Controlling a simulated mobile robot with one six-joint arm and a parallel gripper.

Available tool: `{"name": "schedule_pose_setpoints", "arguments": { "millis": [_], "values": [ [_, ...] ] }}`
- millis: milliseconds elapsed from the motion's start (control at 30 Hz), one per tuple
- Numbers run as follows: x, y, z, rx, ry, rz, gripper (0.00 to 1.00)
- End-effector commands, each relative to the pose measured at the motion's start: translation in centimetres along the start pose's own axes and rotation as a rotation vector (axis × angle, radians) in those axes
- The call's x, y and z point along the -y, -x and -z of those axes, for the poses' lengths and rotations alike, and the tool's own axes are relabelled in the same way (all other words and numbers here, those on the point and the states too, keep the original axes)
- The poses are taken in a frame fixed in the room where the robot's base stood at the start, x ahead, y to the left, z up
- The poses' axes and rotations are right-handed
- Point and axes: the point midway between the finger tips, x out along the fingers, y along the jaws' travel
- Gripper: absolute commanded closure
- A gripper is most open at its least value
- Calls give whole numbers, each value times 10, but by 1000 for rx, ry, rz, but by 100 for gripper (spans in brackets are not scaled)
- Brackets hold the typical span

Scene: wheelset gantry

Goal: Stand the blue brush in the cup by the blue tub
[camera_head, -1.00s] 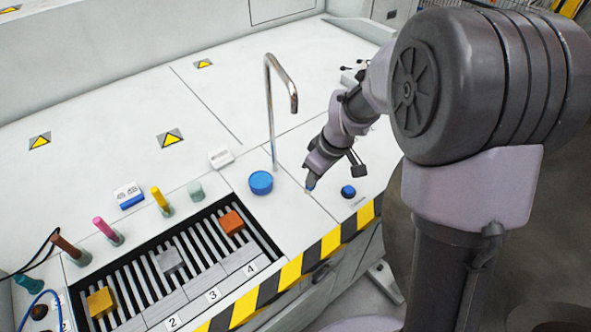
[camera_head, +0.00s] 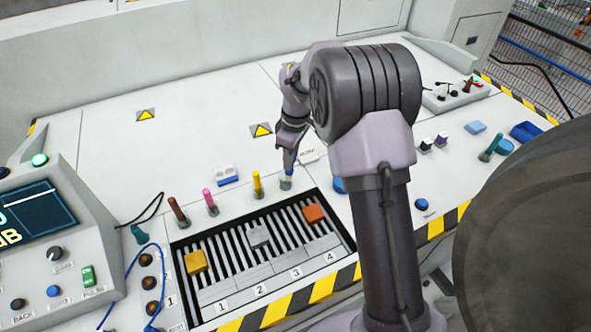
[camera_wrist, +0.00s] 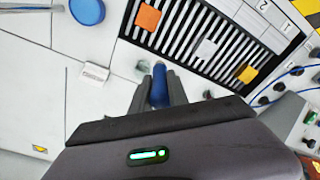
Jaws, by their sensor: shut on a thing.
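My gripper (camera_head: 290,152) is shut on the blue brush (camera_head: 289,168), which points down below the jaws. In the wrist view the brush (camera_wrist: 159,84) sits between the two fingers. The grey-green cup (camera_head: 285,185) is directly under the brush, beside the slatted tray. The brush's lower end meets the cup's mouth in the head view; I cannot tell how deep it is inside. The blue tub (camera_head: 339,185) is just right of the cup, partly hidden by my arm.
A yellow brush (camera_head: 256,182), a pink brush (camera_head: 209,199) and a brown brush (camera_head: 177,209) stand in cups to the left. The slatted tray (camera_head: 182,249) with coloured blocks lies in front. A white block (camera_wrist: 95,71) is close by. The bench behind is clear.

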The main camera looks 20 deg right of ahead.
Motion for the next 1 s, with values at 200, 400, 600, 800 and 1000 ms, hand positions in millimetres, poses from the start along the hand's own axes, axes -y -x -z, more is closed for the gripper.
{"name": "schedule_pose_setpoints", "arguments": {
  "millis": [200,400,600,800,1000],
  "values": [
    [-37,8,34,45,581,50,100],
    [-56,2,50,78,1047,65,100],
    [-61,-8,54,86,1202,64,100],
    [-60,-22,53,86,1202,63,100],
    [-60,-44,50,86,1200,63,100]
  ]
}}
